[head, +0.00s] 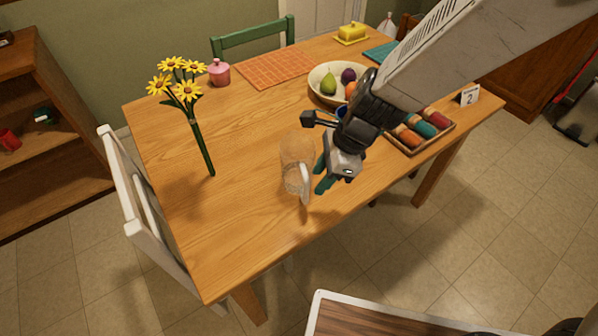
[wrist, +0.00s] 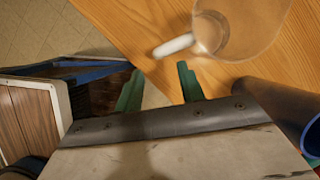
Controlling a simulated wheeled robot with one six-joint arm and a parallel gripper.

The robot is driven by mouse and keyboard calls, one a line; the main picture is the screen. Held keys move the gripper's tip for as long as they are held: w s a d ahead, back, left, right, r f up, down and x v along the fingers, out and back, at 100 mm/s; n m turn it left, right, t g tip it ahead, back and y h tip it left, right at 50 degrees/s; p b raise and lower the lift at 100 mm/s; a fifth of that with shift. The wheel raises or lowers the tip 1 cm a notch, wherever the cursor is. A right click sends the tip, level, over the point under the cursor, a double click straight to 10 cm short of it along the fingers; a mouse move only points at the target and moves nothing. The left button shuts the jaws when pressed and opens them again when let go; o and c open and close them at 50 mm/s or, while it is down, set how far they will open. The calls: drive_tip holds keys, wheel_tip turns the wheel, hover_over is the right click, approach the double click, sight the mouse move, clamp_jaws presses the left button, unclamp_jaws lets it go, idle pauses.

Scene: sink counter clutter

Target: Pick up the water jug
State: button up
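The water jug (head: 296,160) is clear with a pale handle (head: 306,184), and stands on the wooden table near its front edge. My gripper (head: 322,178) has green fingers and is just to the right of the jug, close to the handle. In the wrist view the jug (wrist: 240,25) is at the top, and its white handle (wrist: 174,45) points toward the space between my fingertips. My gripper (wrist: 160,82) is open there, with nothing between the fingers. The handle lies just beyond the fingertips.
A blue-rimmed cylinder (wrist: 290,110) is close at the right of the wrist view. The table's front left is clear.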

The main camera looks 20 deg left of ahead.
sight(300, 174)
drive_tip(key=x, duration=0.5)
drive_tip(key=shift+a+f, duration=0.1)
drive_tip(key=shift+a, duration=0.2)
drive_tip(key=shift+c, duration=0.3)
clamp_jaws()
drive_tip(key=shift+r, duration=0.25)
